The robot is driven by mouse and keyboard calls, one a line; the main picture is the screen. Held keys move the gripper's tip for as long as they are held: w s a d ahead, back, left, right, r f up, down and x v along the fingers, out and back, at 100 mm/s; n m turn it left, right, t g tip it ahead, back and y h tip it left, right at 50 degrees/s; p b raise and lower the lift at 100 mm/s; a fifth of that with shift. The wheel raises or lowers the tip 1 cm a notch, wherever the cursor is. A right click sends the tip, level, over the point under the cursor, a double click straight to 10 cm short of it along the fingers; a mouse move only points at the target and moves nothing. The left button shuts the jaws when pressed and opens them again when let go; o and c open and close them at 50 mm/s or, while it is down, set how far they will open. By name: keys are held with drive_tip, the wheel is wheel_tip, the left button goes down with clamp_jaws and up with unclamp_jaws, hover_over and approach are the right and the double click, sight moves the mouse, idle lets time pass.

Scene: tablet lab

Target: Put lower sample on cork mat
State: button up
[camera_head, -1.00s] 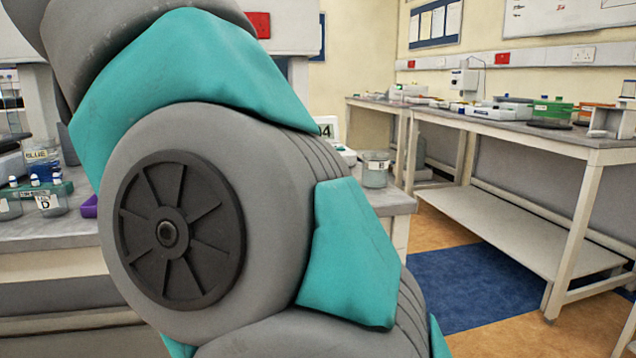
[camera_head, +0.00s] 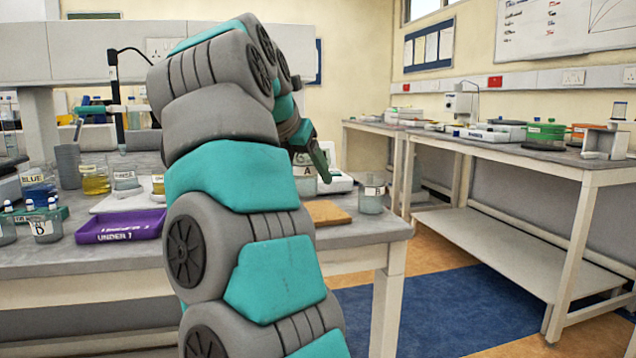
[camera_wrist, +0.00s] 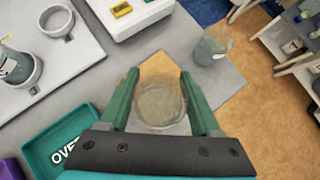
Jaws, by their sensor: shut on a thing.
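My gripper (camera_wrist: 160,76) is shut on a clear glass beaker (camera_wrist: 160,106) with greyish contents, seen from above between the two green fingers. In the head view, a beaker labelled A (camera_head: 305,183) shows at the green fingers, partly hidden by my arm. The tan cork mat (camera_head: 328,213) lies near the right end of the bench. In the wrist view the cork mat (camera_wrist: 158,64) shows beyond and under the held beaker. I cannot tell whether the beaker touches the mat.
A beaker labelled E (camera_head: 371,200) stands right of the mat near the bench edge. A purple tray (camera_head: 120,228) marked UNDER lies left. A teal tray (camera_wrist: 58,146) and a white device (camera_wrist: 128,22) flank the gripper. Several labelled beakers stand at left.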

drive_tip(key=w, duration=0.1)
drive_tip(key=w+d, duration=0.1)
drive_tip(key=w+p, duration=0.1)
drive_tip(key=shift+d+f, duration=0.1)
drive_tip(key=shift+d, duration=0.2)
drive_tip(key=shift+w+f+b, duration=0.15)
drive_tip(key=shift+f+b, duration=1.5)
drive_tip(key=shift+f, duration=0.1)
drive_tip(key=shift+f, duration=0.3)
drive_tip(key=o, duration=1.4)
drive_tip(key=shift+r, duration=0.1)
drive_tip(key=shift+r, duration=0.25)
drive_tip(key=p+v, duration=0.4)
drive_tip(key=v, duration=0.8)
